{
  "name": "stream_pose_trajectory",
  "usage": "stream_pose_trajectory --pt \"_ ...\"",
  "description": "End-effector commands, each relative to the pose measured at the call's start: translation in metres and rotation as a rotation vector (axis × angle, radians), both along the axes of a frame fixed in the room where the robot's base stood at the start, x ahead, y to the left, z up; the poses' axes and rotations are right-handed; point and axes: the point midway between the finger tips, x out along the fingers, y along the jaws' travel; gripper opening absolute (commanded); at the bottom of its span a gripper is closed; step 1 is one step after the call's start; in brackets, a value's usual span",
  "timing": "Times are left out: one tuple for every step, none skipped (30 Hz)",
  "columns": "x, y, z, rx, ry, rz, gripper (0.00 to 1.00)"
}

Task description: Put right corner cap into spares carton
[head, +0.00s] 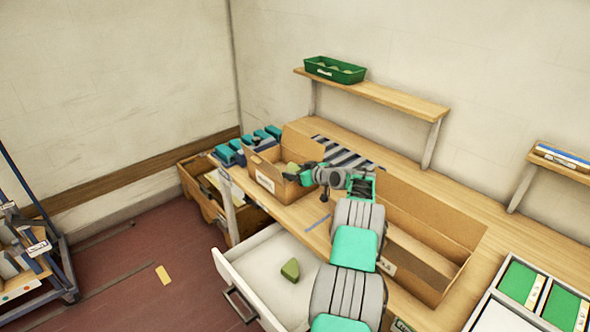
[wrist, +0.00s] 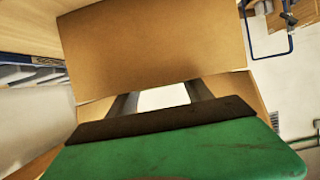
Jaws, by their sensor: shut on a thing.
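In the head view my gripper (head: 308,174) is at the small open carton (head: 266,178), which has a white label too small to read. It is shut on a green piece (head: 291,169) that looks like a corner cap, low at the carton's opening; whether it touches the carton I cannot tell. Another green corner cap (head: 290,270) lies in the open white drawer. I cannot tell left from right cap by their shapes. In the wrist view my gripper's fingers (wrist: 163,92) run up to a cardboard panel (wrist: 155,45); their tips and the held piece are hidden.
A long open carton (head: 428,232) stands on the bench right of my arm. Teal-topped items (head: 250,142) sit behind the small carton. A green bin (head: 334,69) is on the wall shelf. The white drawer (head: 262,262) juts out below the bench.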

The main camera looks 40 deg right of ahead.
Motion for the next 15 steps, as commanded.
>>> stream_pose_trajectory --pt "0.0007 -0.0007 0.0019 -0.004 -0.003 0.0 0.21" --pt "0.0007 -0.0008 0.002 -0.005 -0.004 0.0 0.21" --pt "0.0007 -0.0008 0.002 -0.005 -0.004 0.0 0.21" --pt "0.0007 -0.0008 0.0019 -0.004 -0.004 0.0 0.21" --pt "0.0007 -0.0007 0.0017 -0.004 -0.003 0.0 0.21" --pt "0.0006 -0.0007 0.0013 -0.004 -0.003 0.0 0.21" --pt "0.0007 -0.0007 0.0003 -0.004 -0.003 0.0 0.21" --pt "0.0007 -0.0007 -0.0008 -0.004 -0.003 0.0 0.21" --pt "0.0007 -0.0006 -0.0018 -0.004 -0.003 0.0 0.21" --pt "0.0007 -0.0007 -0.0023 -0.003 -0.003 -0.001 0.21" --pt "0.0007 -0.0007 -0.0029 -0.003 -0.003 -0.001 0.21" --pt "0.0006 -0.0006 -0.0035 -0.003 -0.003 -0.001 0.21" --pt "0.0006 -0.0007 -0.0039 -0.003 -0.003 -0.001 0.21" --pt "0.0006 -0.0007 -0.0045 -0.003 -0.002 -0.001 0.21" --pt "0.0006 -0.0007 -0.0051 -0.003 -0.002 -0.001 0.21"
